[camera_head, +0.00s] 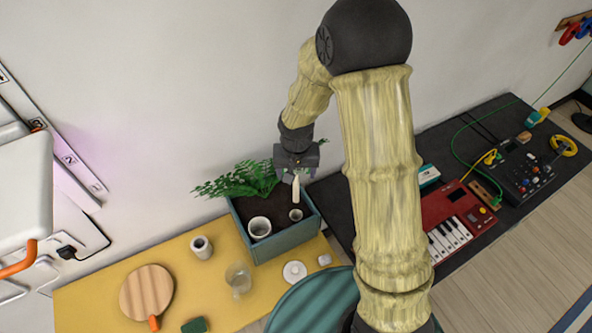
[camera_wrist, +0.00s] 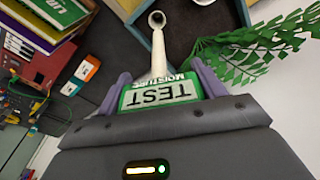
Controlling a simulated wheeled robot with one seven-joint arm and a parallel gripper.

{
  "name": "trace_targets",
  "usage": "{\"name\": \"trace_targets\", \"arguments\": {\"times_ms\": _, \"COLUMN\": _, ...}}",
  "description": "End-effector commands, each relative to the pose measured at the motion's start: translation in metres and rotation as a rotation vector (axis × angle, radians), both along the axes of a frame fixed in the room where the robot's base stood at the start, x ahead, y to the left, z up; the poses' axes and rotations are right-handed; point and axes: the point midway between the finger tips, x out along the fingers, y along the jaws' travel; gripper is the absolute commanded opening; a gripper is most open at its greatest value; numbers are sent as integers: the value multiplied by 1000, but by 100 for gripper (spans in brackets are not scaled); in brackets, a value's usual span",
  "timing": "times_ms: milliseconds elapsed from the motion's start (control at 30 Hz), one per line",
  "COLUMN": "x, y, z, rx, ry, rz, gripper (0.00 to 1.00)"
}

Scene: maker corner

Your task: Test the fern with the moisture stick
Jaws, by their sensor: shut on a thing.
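My gripper (camera_head: 297,172) is shut on the moisture stick (camera_head: 296,189), a pale stick with a green label reading TEST MOISTURE (camera_wrist: 160,93) between the fingers in the wrist view. The stick points down over the planter box (camera_head: 288,246). Whether its tip touches anything cannot be told. The fern (camera_head: 240,180) grows at the back left of the planter; its fronds (camera_wrist: 262,47) show right of the stick in the wrist view. A small pale pot (camera_head: 295,214) in the planter lies just below the stick's tip in the head view.
A larger white pot (camera_head: 260,228) also stands in the planter. A pale cup (camera_head: 201,247), a glass (camera_head: 238,278) and a round board (camera_head: 146,292) are on the yellow table (camera_head: 80,300). A red keyboard (camera_head: 455,220) and cables lie on the dark bench at right.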

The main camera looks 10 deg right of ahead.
Motion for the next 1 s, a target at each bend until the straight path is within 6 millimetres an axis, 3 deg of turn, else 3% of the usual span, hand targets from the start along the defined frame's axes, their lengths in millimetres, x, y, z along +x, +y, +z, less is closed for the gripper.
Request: {"name": "trace_targets", "arguments": {"times_ms": 1000, "x": 0, "y": 0, "z": -64, "rx": 0, "ry": 1, "rz": 1, "gripper": 46}}
